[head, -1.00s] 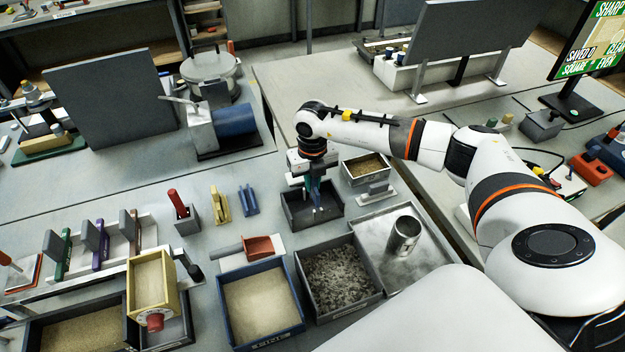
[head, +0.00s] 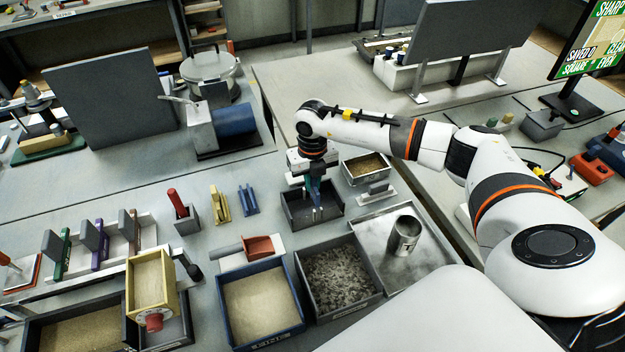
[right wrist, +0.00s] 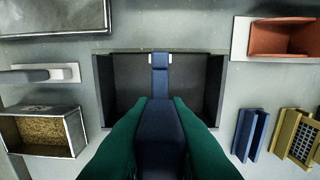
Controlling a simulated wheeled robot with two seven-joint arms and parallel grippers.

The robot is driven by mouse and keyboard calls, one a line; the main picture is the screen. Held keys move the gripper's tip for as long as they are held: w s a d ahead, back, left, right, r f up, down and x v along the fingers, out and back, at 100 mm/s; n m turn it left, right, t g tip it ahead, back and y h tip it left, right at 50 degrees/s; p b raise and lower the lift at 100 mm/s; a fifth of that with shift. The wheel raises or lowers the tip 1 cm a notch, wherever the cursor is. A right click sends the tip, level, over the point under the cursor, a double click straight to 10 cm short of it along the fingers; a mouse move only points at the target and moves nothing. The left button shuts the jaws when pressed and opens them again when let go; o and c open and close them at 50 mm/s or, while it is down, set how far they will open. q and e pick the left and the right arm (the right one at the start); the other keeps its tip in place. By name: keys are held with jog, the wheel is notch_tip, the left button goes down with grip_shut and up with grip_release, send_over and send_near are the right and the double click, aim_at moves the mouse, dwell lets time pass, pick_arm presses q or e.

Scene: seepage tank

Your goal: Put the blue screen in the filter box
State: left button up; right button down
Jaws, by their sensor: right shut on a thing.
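My right gripper (head: 314,190) points down over the open dark grey box (head: 332,212), which I take to be the filter box. In the right wrist view its green fingers (right wrist: 160,125) are shut on a dark blue piece (right wrist: 160,85), the blue screen. The screen's narrow blue top runs across the box (right wrist: 103,85) to its far wall, with small pale pieces at that end. The fingers and the walls hide its lower part, so I cannot tell whether it touches the floor of the box. My left gripper is not in view.
An empty blue slotted stand (head: 248,201) and a yellow stand (head: 220,204) holding a mesh stand to the left. A red scoop (head: 258,247), a blue sand bin (head: 262,300), a gravel bin (head: 342,278) and a tray with a metal cup (head: 404,236) lie in front. A grain box (head: 367,168) is close right.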

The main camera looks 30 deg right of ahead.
aim_at(313, 194)
jog(key=shift+f+b, duration=2.1)
jog(key=shift+f, duration=0.65)
jog(key=c, duration=1.3)
grip_release()
jog(key=shift+r, duration=0.1)
notch_tip(313, 194, up, 12)
jog(key=shift+b, duration=1.15)
